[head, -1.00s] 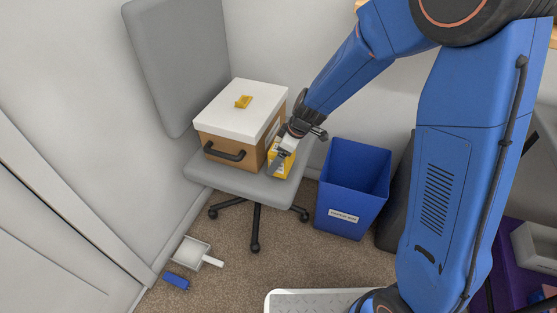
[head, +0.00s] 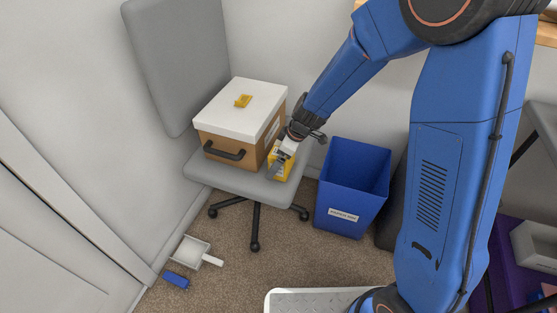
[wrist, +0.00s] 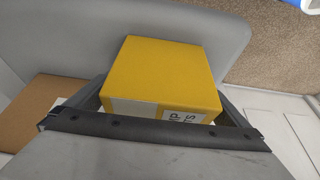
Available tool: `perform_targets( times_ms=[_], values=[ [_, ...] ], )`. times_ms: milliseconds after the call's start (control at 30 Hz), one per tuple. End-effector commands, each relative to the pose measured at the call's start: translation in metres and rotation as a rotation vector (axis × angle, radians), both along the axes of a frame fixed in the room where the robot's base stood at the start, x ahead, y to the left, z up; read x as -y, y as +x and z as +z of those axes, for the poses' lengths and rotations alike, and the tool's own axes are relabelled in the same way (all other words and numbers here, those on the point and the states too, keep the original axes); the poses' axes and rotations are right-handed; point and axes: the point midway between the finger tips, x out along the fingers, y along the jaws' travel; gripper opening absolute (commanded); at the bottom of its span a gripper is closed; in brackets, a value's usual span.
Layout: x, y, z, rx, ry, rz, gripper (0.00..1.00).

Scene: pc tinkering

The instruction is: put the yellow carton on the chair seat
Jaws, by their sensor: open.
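The yellow carton (head: 279,168) is on the grey chair seat (head: 230,182), at its right part beside the large box. In the wrist view the yellow carton (wrist: 170,70) shows its plain yellow face, with a white label along its near edge. My gripper (head: 281,166) is at the carton, with its fingers on either side. In the wrist view my gripper (wrist: 168,105) is open, with a finger showing at the left and right of the carton. The carton's underside is hidden, so its contact with the seat is not fully visible.
A blue bin (head: 350,190) stands right of the chair. A dustpan (head: 190,250) and blue brush (head: 176,281) lie on the carpet.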

Motion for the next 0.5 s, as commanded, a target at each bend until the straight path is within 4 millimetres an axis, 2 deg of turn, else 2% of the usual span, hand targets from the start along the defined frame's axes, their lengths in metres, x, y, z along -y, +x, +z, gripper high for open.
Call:
perform_targets(
  times_ms=[167, 500],
  values=[
    [0.007, -0.002, 0.02, 0.004, 0.002, 0.001, 1.0],
    [0.029, -0.01, 0.075, 0.004, 0.002, 0.001, 1.0]
  ],
)
